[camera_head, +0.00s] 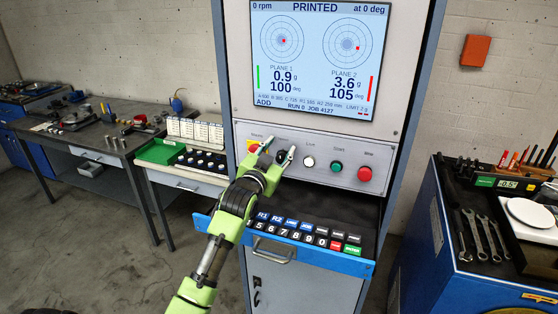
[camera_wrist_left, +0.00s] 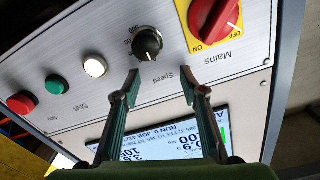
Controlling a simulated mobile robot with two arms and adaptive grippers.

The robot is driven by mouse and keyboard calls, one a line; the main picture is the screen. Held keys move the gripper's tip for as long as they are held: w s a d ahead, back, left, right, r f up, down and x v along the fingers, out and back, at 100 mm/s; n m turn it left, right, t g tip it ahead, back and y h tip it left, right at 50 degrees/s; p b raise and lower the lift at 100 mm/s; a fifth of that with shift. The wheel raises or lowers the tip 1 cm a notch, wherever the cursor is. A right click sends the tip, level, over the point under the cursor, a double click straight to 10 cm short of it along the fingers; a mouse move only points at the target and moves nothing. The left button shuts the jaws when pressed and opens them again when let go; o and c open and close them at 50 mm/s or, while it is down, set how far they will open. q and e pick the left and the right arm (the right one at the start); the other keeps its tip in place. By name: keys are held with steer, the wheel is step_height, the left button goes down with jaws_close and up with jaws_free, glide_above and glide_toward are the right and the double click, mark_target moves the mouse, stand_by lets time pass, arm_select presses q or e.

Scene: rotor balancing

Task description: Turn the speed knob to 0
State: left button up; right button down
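The speed knob (camera_wrist_left: 148,42) is black and round with a white pointer line, on the grey control panel (camera_wrist_left: 80,100) above the "Speed" label in the left wrist view. My left gripper (camera_wrist_left: 167,86) is open and empty, its two fingers spread just short of the knob and apart from it. In the head view my left gripper (camera_head: 279,150) reaches up to the panel and largely hides the knob. The screen (camera_head: 320,60) reads 0 rpm and PRINTED. My right gripper does not show in either view.
The red mains switch (camera_wrist_left: 212,18) on its yellow plate sits close beside the knob. A white lamp (camera_wrist_left: 95,67), green start button (camera_wrist_left: 57,85) and red stop button (camera_wrist_left: 22,103) line the panel. A keypad drawer (camera_head: 300,238) juts out below.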

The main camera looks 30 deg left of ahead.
mark_target(284, 126)
arm_select(q)
step_height(284, 126, up, 6)
steer(key=shift+f, duration=0.2)
steer(key=shift+f, duration=0.1)
stand_by(0.5)
